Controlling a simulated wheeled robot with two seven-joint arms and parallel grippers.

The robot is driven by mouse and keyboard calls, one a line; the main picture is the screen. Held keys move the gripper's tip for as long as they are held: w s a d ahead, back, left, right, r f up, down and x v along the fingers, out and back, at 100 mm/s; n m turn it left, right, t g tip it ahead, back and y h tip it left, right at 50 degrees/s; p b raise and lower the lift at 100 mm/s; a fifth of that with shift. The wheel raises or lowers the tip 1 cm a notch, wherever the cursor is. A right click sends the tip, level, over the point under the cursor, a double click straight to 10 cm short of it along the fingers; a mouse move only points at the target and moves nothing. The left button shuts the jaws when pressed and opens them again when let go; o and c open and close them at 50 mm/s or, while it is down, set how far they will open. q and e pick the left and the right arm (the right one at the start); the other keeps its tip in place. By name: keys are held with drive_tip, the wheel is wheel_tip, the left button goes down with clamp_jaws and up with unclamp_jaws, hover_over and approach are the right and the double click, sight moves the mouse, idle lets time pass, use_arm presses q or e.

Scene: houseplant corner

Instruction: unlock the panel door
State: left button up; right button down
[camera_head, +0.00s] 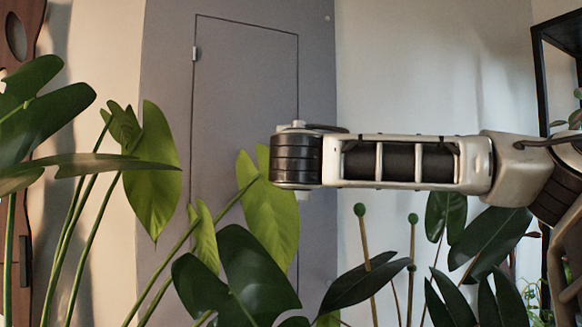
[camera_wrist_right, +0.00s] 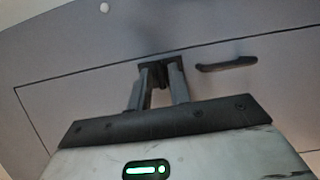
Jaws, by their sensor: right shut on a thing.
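The panel door (camera_head: 240,90) is a flat grey door set flush in a grey wall section. It looks closed in the head view. In the wrist view the door (camera_wrist_right: 60,100) shows with its seam, and a dark bar handle (camera_wrist_right: 227,65) is on it. My right gripper (camera_wrist_right: 160,80) is shut on a small dark lock piece (camera_wrist_right: 176,64) at the door, just left of the handle. The fingers cover most of that piece, so its turn angle cannot be told. In the head view my right arm and leaves hide the gripper, handle and lock piece.
Large-leaved plants (camera_head: 150,170) stand in front at the left and middle. Dark leaves (camera_head: 250,275) and green-tipped stakes (camera_head: 360,212) rise below my right arm. A small hinge (camera_head: 195,53) is on the door's left edge. A black shelf frame (camera_head: 541,80) stands at the right.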

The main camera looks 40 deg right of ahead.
idle(0.5)
drive_tip(key=c, duration=1.5)
unclamp_jaws()
drive_tip(key=shift+c, duration=0.2)
use_arm(q)
drive_tip(key=shift+f, duration=0.15)
drive_tip(key=f+b, duration=0.1)
drive_tip(key=b, duration=0.1)
drive_tip(key=shift+d+b, duration=0.15)
drive_tip(key=shift+b, duration=0.25)
use_arm(e)
drive_tip(key=v, duration=1.6)
use_arm(q)
drive_tip(key=shift+r, duration=0.1)
use_arm(e)
drive_tip(key=shift+d, duration=0.1)
